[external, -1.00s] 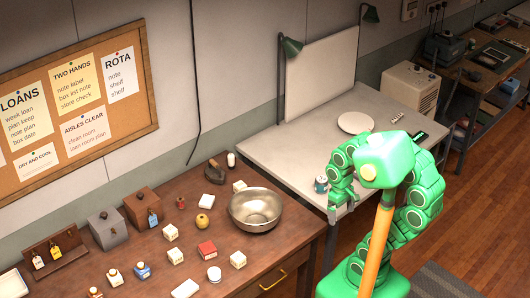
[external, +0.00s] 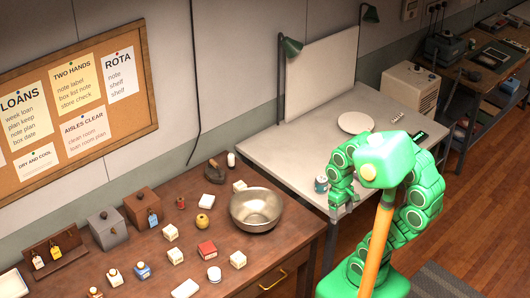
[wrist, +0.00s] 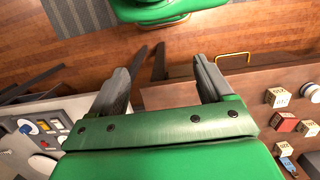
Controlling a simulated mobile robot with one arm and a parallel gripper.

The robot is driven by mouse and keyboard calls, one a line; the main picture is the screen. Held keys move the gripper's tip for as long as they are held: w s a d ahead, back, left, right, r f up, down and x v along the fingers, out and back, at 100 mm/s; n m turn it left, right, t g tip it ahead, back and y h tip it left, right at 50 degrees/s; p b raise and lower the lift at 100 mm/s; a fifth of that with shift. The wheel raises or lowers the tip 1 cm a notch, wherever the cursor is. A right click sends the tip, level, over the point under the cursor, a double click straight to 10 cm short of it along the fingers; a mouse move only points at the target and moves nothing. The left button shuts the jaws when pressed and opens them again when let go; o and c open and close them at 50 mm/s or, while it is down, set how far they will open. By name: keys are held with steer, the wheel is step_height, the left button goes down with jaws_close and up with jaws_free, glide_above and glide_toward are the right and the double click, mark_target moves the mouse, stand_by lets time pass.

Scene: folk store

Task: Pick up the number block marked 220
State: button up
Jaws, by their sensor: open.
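Several cream number blocks stand on the brown wooden table: one near the front (external: 238,260), two left of the red box (external: 170,232) (external: 175,256), and one behind the metal bowl (external: 240,186). Their markings are too small to read, so I cannot tell which is 220. Cream blocks also show at the right of the wrist view (wrist: 276,97) (wrist: 308,128) (wrist: 282,149). My gripper (external: 342,202) is open and empty, right of the brown table, by the grey table's front edge. Its two fingers (wrist: 163,70) are spread apart in the wrist view, with nothing between them.
A metal bowl (external: 256,210) stands at the brown table's right end. A red box (external: 207,250), a white jar (external: 214,274) and a yellow round item (external: 202,221) stand among the blocks. The grey table (external: 290,157) holds a white plate (external: 356,122) and a small can (external: 321,184).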

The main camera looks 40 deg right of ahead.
steer(key=w+a+m+g+y, duration=0.1)
steer(key=w+a+m+y, duration=0.3)
steer(key=w+a, duration=1.1)
steer(key=m+y, duration=0.7)
steer(key=m, duration=0.1)
glide_toward(172, 228)
steer(key=s+d+r, duration=0.3)
steer(key=s+r, duration=0.3)
steer(key=s, duration=0.7)
steer(key=w+a+f+m, duration=0.1)
steer(key=w+f, duration=0.2)
steer(key=w+a+f+m+y, duration=0.1)
steer(key=w+a+f+m, duration=0.1)
steer(key=w+f, duration=0.1)
steer(key=w+a+f+m+t+y, duration=0.1)
steer(key=w+a+f, duration=0.1)
steer(key=w, duration=0.3)
steer(key=shift+w+f+m, duration=0.1)
steer(key=shift+f+m, duration=0.2)
steer(key=shift+f, duration=0.2)
steer(key=shift+w+x, duration=0.15)
steer(key=shift+x, duration=1.15)
steer(key=shift+w+x, duration=0.15)
steer(key=shift+x, duration=1.15)
steer(key=shift+w+x, duration=0.2)
steer(key=shift+x, duration=1.1)
steer(key=shift+s+a, duration=0.1)
steer(key=shift+s, duration=0.05)
steer(key=c, duration=1)
steer(key=shift+c, duration=0.2)
